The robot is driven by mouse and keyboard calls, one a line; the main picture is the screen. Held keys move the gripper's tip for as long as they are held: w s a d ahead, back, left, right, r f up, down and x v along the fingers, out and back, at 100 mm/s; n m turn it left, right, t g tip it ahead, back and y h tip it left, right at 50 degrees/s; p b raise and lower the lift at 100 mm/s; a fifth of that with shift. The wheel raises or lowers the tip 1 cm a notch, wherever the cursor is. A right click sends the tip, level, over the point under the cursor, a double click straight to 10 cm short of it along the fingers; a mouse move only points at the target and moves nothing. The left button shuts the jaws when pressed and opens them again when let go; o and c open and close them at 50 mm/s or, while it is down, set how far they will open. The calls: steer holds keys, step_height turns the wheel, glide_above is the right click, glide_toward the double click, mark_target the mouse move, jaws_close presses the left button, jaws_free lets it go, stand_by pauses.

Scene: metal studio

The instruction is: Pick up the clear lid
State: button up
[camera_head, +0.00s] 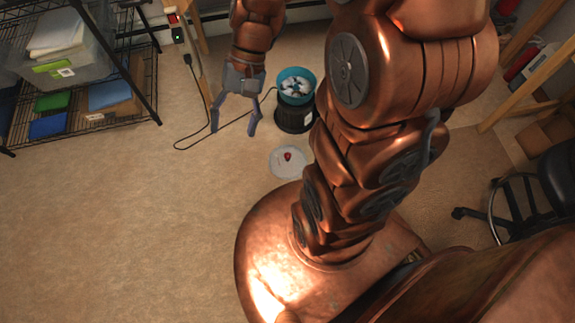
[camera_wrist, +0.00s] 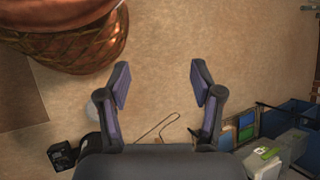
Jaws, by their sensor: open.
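The clear lid (camera_head: 291,167) is a pale, round, see-through disc with a small red knob at its middle. It lies on the floor in front of a tumbler-like machine, beside my arm in the head view. My gripper (camera_head: 234,126) hangs to the left of the lid, with fingers apart and nothing between them. In the wrist view my gripper (camera_wrist: 158,82) is open over bare floor. A pale edge that looks like the lid (camera_wrist: 97,107) shows beside the left finger, mostly hidden by it.
A dark round machine with a blue bowl (camera_head: 295,85) stands just behind the lid. A black cord (camera_head: 205,140) lies on the floor. A wire rack (camera_head: 75,115) with bins is at the left; a black chair (camera_head: 510,195) is at the right. The left floor is clear.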

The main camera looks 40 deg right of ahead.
steer(key=w+d+f+m+t+y+b, duration=0.25)
steer(key=w+f+m+y+b, duration=0.2)
steer(key=w+f+b, duration=0.6)
steer(key=m+t+h+b, duration=0.2)
steer(key=m+t+b, duration=0.9)
steer(key=m+b, duration=0.55)
glide_above(287, 156)
steer(key=s, duration=0.2)
step_height(287, 156, down, 52)
steer(key=s+d+f+m, duration=0.1)
steer(key=f, duration=0.2)
steer(key=s+d+f+m+t+h+b, duration=0.1)
steer(key=f, duration=0.3)
steer(key=s+d+f+m+h+b, duration=0.1)
steer(key=d+f, duration=0.1)
steer(key=f, duration=0.1)
steer(key=shift+s+f+m+t, duration=0.2)
steer(key=shift+s+m+t, duration=0.05)
steer(key=shift+s+m, duration=0.15)
steer(key=shift+w+f, duration=0.15)
steer(key=shift+f, duration=0.05)
steer(key=b+x, duration=0.4)
steer(key=x, duration=0.2)
steer(key=shift+w+a+f, duration=0.15)
steer(key=shift+w+a, duration=0.05)
steer(key=shift+a, duration=0.05)
steer(key=shift+w+a, duration=0.2)
steer(key=shift+w, duration=0.05)
